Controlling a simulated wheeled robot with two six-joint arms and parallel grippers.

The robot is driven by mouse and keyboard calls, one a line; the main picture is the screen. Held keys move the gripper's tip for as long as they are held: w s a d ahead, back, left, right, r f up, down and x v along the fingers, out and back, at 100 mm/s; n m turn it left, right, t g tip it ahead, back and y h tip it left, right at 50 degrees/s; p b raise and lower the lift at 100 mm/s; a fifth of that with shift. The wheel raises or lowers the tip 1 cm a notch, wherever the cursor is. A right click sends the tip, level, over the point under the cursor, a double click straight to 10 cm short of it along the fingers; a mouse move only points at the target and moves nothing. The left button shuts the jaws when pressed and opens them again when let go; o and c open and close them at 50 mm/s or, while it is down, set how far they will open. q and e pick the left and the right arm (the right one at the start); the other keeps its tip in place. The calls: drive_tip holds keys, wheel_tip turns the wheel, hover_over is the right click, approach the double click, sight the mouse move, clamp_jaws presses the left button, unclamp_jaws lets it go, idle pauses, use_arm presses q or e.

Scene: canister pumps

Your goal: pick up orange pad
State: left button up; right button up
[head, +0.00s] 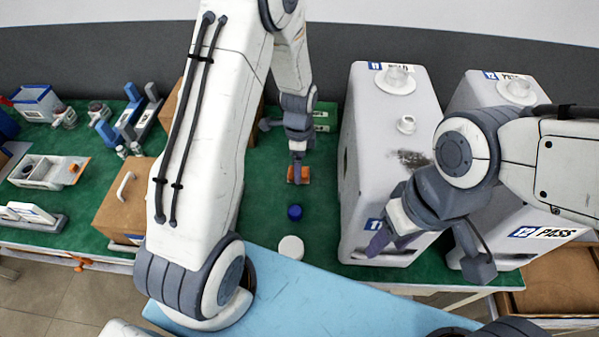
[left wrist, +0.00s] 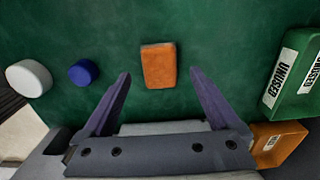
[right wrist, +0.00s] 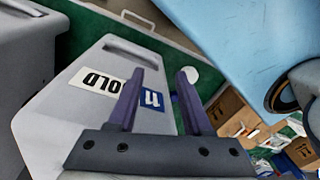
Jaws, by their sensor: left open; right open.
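The orange pad (left wrist: 158,66) lies flat on the green mat (left wrist: 110,30). In the left wrist view it sits ahead of my left gripper (left wrist: 158,85), whose two fingers are spread to either side of its line, with nothing between them. In the head view the pad (head: 304,175) shows just below the tip of my left gripper (head: 298,160), which partly covers it. I cannot tell the height of the fingers above it. My right gripper (head: 380,243) is open and empty by the front of the canister labelled 11 (head: 392,110). That canister also shows in the right wrist view (right wrist: 60,120).
A blue cap (head: 295,212) and a white cap (head: 290,247) lie on the mat near the pad. A green bin labelled UNUSED (left wrist: 295,75) stands at right in the left wrist view. A second canister (head: 500,92) marked 12 PASS stands at right.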

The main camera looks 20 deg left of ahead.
use_arm(q)
wheel_tip(320, 180, down, 3)
drive_tip(key=shift+f, duration=0.15)
drive_tip(key=shift+c, duration=0.3)
drive_tip(key=c, duration=1.4)
wheel_tip(320, 180, up, 10)
drive_tip(key=shift+r+b, duration=0.1)
drive_tip(key=shift+b, duration=0.2)
